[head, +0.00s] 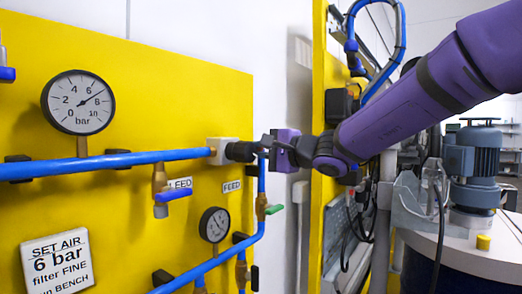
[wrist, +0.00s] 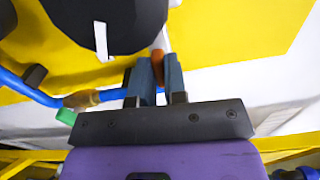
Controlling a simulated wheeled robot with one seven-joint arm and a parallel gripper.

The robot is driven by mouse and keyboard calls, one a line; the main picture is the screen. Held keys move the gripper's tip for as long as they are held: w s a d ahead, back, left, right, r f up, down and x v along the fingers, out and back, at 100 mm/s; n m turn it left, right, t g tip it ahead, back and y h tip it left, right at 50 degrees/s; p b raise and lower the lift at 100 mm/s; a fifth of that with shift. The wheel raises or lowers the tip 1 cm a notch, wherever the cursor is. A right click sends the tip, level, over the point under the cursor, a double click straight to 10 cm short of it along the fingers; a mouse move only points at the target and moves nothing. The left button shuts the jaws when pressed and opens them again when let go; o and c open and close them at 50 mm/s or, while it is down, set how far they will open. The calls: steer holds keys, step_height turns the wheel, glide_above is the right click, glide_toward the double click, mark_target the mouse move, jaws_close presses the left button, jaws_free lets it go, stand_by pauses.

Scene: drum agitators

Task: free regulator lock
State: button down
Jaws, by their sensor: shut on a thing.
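The regulator has a white body (head: 217,150) at the right end of the upper blue pipe, with a black knob (head: 239,151) facing right. In the wrist view the knob (wrist: 110,22) is a large dark round shape with a white mark at the upper left. My gripper (head: 263,146) reaches in from the right at the knob's outer end. In the wrist view its two blue-grey fingers (wrist: 154,78) are close together at the knob's lower right edge.
A yellow panel (head: 150,75) carries a large gauge (head: 78,102), a small gauge (head: 214,225) and blue pipes. A blue-handled valve (head: 174,195) hangs left of the regulator. A green-handled valve (head: 273,209) is just below my gripper. A motor (head: 473,165) stands on a drum at right.

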steer(key=shift+f+n, duration=0.1)
steer(key=shift+n, duration=0.4)
steer(key=c, duration=1.2)
jaws_free()
steer(key=shift+o, duration=0.2)
steer(key=v, duration=1.1)
